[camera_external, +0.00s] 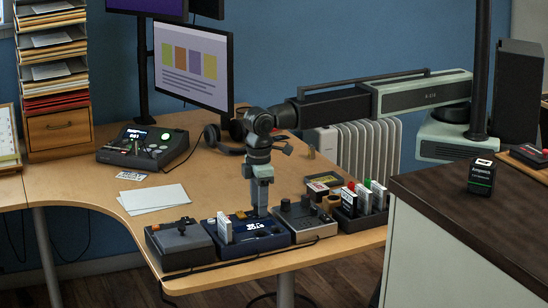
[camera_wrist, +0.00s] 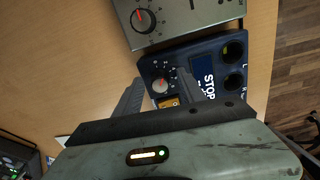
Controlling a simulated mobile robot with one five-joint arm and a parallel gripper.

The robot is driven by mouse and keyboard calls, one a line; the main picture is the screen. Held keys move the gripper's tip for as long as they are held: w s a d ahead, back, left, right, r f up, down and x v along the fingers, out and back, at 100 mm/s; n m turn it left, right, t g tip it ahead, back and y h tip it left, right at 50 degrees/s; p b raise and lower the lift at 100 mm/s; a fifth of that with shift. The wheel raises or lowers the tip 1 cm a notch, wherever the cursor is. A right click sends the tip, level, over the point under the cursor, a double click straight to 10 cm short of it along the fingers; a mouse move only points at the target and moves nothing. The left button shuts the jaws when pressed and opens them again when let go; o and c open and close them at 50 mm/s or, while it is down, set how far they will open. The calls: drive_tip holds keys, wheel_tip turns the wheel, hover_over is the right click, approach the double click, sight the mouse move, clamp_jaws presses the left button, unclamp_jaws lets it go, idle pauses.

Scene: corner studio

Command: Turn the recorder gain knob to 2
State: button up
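The blue recorder (camera_external: 262,243) stands on the desk between two grey devices, with a lit display on top. It also shows in the wrist view (camera_wrist: 222,52), where its display reads STOP. Its small gain knob (camera_wrist: 160,86) is grey with a red pointer mark, ringed by white scale marks too small to read. My gripper (camera_wrist: 159,78) points down over the recorder. Its two fingers are spread, one on each side of the knob, with visible gaps. Whether they are down at knob height is unclear. In the external view my gripper (camera_external: 260,210) hides the knob.
A grey device with a red-marked knob (camera_wrist: 142,18) sits beside the recorder; in the external view this grey box (camera_external: 306,220) is on the right. A dark box with a lever (camera_external: 180,243) is at the left. A rack of cartridges (camera_external: 362,205) stands farther right. Papers (camera_external: 155,199) lie behind.

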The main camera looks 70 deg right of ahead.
wheel_tip(320, 180, up, 8)
drive_tip(key=p, duration=0.8)
drive_tip(key=shift+s+a, duration=0.1)
drive_tip(key=shift+f, duration=0.1)
